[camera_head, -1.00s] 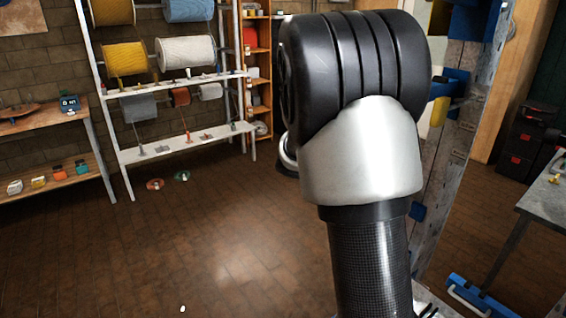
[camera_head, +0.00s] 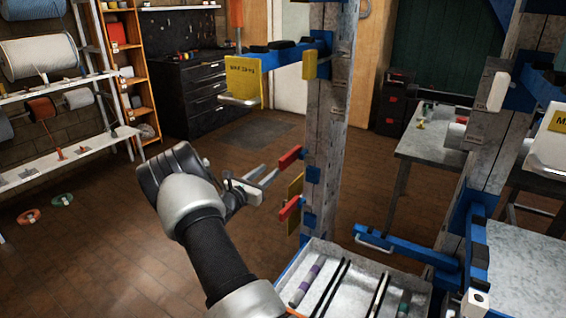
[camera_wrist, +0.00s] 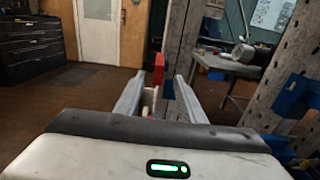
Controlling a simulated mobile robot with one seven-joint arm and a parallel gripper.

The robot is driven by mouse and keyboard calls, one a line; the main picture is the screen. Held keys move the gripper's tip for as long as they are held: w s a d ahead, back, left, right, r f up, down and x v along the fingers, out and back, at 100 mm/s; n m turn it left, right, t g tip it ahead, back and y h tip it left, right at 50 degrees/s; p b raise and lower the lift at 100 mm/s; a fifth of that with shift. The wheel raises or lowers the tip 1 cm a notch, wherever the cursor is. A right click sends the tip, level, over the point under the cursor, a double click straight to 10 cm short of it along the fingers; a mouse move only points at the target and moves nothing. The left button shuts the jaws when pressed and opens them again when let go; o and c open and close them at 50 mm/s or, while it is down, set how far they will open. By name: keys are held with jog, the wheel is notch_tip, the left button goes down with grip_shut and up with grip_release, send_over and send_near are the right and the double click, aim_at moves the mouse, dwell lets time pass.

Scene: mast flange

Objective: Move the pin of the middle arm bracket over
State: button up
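A grey mast (camera_head: 326,130) stands at the middle of the head view. Its upper blue bracket arm (camera_head: 285,58) carries a yellow load sign (camera_head: 243,78) and a yellow pin piece (camera_head: 310,65). Lower on the mast, a red piece (camera_head: 290,157) sticks out to the left beside a blue block (camera_head: 313,174). Below it are a yellow plate (camera_head: 295,188) and another red piece (camera_head: 289,208). I cannot tell which piece is the middle bracket's pin. My gripper (camera_head: 270,172) is open and empty, close to the upper red piece. In the wrist view, a red piece (camera_wrist: 158,68) shows between and beyond the fingers.
A tray (camera_head: 345,285) with rods lies below the mast. A second mast (camera_head: 460,205) with blue brackets stands at right, joined by a low blue bar (camera_head: 400,247). A grey bench (camera_head: 430,148) stands behind.

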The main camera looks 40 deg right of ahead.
aim_at(280, 162)
jog(key=b+x, duration=0.1)
jog(key=x, duration=1)
jog(key=shift+f, duration=0.1)
grip_shut()
